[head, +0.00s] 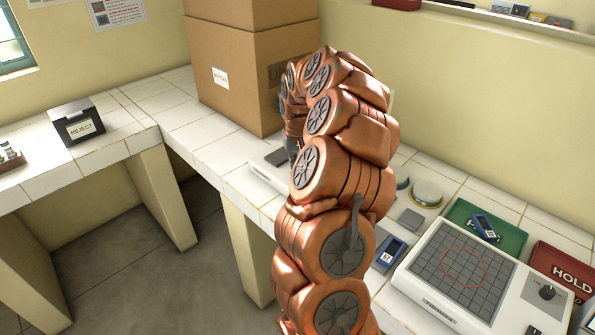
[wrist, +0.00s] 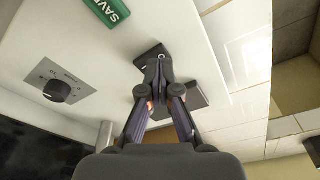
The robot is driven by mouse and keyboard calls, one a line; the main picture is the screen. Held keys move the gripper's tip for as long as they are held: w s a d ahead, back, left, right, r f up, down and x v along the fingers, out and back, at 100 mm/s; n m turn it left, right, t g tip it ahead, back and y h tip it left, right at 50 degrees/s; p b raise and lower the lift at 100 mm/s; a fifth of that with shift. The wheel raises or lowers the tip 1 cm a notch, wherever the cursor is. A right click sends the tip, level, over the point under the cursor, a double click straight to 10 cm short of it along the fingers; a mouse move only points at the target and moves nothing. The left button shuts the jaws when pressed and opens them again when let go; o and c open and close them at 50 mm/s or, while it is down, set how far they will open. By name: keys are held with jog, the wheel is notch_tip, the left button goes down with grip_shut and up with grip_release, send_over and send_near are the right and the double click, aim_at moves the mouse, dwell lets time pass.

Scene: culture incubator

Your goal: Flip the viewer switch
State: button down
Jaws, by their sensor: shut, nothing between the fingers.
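In the wrist view, a white panel (wrist: 95,55) carries a small dark switch plate (wrist: 147,55) with a pale round mark. My gripper (wrist: 158,66) is shut and empty, its tips together over this plate. I cannot tell if they touch it. The tips and fingers hide part of the plate, and the switch position cannot be read. In the head view my own arm hides most of the gripper and the place where it works. A white device (head: 258,184) shows partly to the left of my arm.
The wrist view also shows a knob (wrist: 57,91) and a green SAVE label (wrist: 111,10). In the head view, a white unit with a grid (head: 425,295), a red HOLD tray (head: 568,270) and a green tray (head: 508,240) stand at right. A cardboard box (head: 225,100) stands behind.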

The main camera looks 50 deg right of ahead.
jog(key=shift+r, duration=2.95)
jog(key=shift+a, duration=0.1)
jog(key=s+a+r+n, duration=0.2)
jog(key=a, duration=0.7)
jog(key=s+a+r+n+g+y, duration=0.1)
jog(key=s+a+r, duration=0.15)
jog(key=a, duration=0.65)
jog(key=s+a+r+n, duration=0.2)
jog(key=s+a, duration=0.1)
jog(key=a, duration=0.5)
jog(key=s+a+f, duration=0.1)
jog(key=s+a, duration=0.2)
jog(key=s, duration=0.4)
jog(key=s+a+f+g, duration=0.1)
jog(key=s+a, duration=0.3)
jog(key=s, duration=0.4)
jog(key=s+a+f+n+g, duration=0.1)
jog(key=s+a+f, duration=0.1)
jog(key=s+a, duration=0.2)
jog(key=s, duration=0.3)
jog(key=shift+s+a+f, duration=0.15)
jog(key=shift+s, duration=0.1)
